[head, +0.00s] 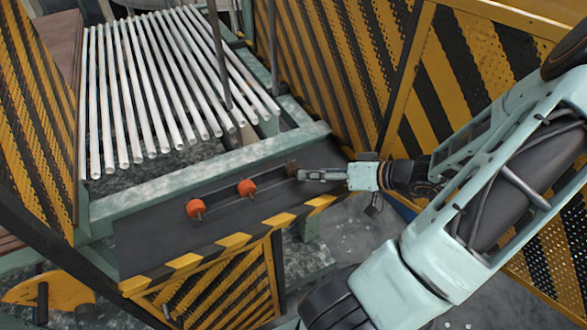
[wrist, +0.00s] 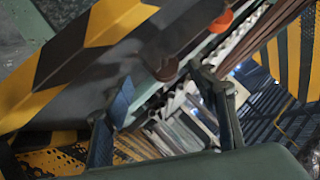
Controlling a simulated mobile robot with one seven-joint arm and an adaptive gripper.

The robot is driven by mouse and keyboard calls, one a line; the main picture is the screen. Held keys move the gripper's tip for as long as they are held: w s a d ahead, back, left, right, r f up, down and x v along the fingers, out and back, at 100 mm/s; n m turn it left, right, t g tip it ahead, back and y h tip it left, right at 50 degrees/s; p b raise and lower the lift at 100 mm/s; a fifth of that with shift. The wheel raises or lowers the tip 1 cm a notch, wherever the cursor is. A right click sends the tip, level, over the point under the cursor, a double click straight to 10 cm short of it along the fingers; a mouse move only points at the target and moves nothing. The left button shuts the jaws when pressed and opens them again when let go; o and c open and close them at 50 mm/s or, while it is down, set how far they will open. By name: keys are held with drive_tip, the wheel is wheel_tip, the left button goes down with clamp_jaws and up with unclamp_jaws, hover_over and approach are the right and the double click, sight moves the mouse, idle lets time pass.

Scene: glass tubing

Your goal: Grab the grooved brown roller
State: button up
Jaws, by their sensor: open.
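The brown roller (head: 291,168) is a small dark piece on the black shelf, partly hidden by my fingers in the head view. Its grooves are too small to make out. My gripper (head: 304,174) is at the right part of the shelf, its fingertips close beside the roller. In the wrist view my gripper (wrist: 160,78) is open, one finger on each side of the picture's middle. The brown roller (wrist: 167,69) shows there in the gap near the fingertips. I cannot tell whether they touch it.
Two orange rollers (head: 246,187) (head: 195,208) stand in a row to the left on the black shelf (head: 150,240). Behind it lie several white glass tubes (head: 150,90) on a rack. Yellow-black striped panels (head: 320,70) rise behind and right. The shelf's front edge is striped.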

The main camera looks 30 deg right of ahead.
sight(300, 169)
drive_tip(key=w+a, duration=0.1)
drive_tip(key=w+f+p, duration=0.1)
drive_tip(key=w, duration=0.1)
drive_tip(key=w+a, duration=0.1)
drive_tip(key=shift+w+a+f, duration=0.2)
drive_tip(key=shift+w+a, duration=0.1)
drive_tip(key=shift+w+a+f, duration=0.2)
drive_tip(key=shift+w+f, duration=0.1)
drive_tip(key=shift+w, duration=0.05)
drive_tip(key=c, duration=1.2)
drive_tip(key=shift+c, duration=0.2)
drive_tip(key=shift+r, duration=0.1)
